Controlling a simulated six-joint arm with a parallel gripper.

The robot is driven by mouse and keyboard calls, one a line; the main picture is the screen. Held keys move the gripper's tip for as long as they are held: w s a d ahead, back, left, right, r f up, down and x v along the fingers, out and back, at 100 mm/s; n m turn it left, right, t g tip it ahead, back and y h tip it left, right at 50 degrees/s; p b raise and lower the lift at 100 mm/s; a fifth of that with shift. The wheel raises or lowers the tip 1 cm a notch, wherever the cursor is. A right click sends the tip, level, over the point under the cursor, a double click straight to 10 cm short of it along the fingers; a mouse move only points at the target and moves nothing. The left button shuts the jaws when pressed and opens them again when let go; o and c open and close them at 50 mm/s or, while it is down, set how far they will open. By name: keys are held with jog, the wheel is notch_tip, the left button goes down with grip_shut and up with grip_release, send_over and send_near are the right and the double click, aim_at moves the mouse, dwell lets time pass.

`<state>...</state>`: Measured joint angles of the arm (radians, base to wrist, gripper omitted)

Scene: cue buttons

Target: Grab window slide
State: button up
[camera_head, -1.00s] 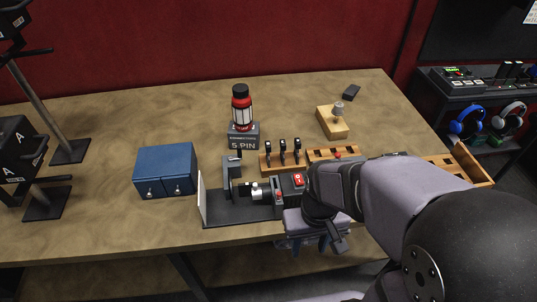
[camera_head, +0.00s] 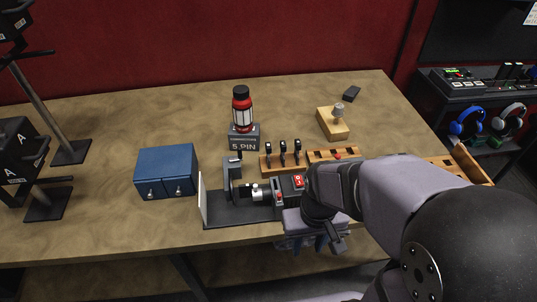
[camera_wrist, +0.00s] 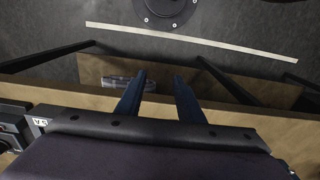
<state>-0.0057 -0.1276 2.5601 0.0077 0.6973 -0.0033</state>
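No part is clearly marked as the window slide. Several small black upright pieces (camera_head: 283,154) stand in a wooden rack (camera_head: 335,154) behind the dark projector-like device (camera_head: 262,193). These may be slides, but I cannot tell which is the window one. My gripper (camera_head: 325,243) is in front of the table's front edge, to the right of the device and apart from the rack. In the wrist view its two dark blue fingers (camera_wrist: 161,82) are spread, with nothing between them. My arm hides the right part of the device and rack.
A blue two-drawer box (camera_head: 166,171) sits left of the device. A red-and-black bottle (camera_head: 242,106) stands on a "5 PIN" block behind. A wooden block with a knob (camera_head: 333,123) is at the back right. A grey object (camera_wrist: 117,83) lies near the fingers.

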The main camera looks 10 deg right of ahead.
jog(key=w+a+r+m+t+p, duration=0.1)
jog(key=w+a+r+t+p, duration=0.4)
jog(key=w+r+p, duration=0.9)
jog(key=w+f+t, duration=0.1)
jog(key=f+t, duration=0.1)
jog(key=w+f+t, duration=0.4)
jog(key=shift+w+f+n, duration=0.25)
jog(key=shift+f+n, duration=0.05)
jog(key=shift+f, duration=0.05)
jog(key=shift+w+a+r+t, duration=0.15)
jog(key=shift+w+r+t, duration=0.05)
jog(key=shift+t, duration=0.6)
jog(key=shift+a+r+t, duration=0.15)
jog(key=shift+r+t, duration=0.15)
jog(key=shift+w+f, duration=0.1)
jog(key=shift+w, duration=0.05)
jog(key=b+x, duration=0.2)
jog(key=b, duration=0.1)
jog(key=shift+b, duration=0.35)
